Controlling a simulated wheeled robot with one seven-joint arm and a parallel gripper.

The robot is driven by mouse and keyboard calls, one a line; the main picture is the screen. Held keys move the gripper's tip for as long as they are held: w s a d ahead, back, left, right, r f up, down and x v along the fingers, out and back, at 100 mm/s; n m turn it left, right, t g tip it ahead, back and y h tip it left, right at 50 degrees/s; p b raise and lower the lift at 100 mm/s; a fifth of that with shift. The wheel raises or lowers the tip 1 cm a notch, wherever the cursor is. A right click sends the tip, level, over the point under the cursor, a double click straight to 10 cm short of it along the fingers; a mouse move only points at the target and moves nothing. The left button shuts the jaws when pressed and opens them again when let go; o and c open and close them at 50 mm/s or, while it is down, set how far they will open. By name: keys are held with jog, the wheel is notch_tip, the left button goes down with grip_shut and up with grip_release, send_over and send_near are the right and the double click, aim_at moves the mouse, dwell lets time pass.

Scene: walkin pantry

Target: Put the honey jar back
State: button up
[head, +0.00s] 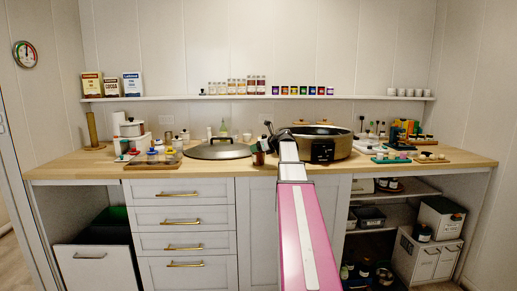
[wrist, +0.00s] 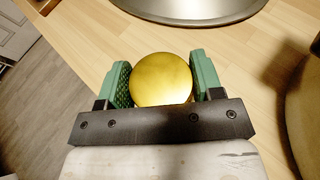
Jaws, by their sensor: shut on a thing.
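My gripper (wrist: 160,78) is shut on a jar, with one green pad on each side of its round gold lid (wrist: 163,80). The wrist view looks down on the lid, so the jar's side and label are hidden there. In the head view the held jar (head: 258,157) shows as a small amber-brown shape at the counter's front, left of my arm. It is upright, between the big lid and the cooker; I cannot tell whether it touches the counter.
A large pan lid (head: 217,150) lies left of the jar and a big cooker (head: 322,143) stands right. A wooden tray (head: 153,165) of small jars sits at left. The wall shelf (head: 350,98) holds boxes, bottles and small jars. The counter's front edge is close.

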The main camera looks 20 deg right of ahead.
jog(key=o, duration=1.3)
jog(key=shift+f, duration=0.1)
jog(key=shift+o, duration=0.2)
jog(key=shift+r, duration=0.2)
jog(key=v, duration=1.2)
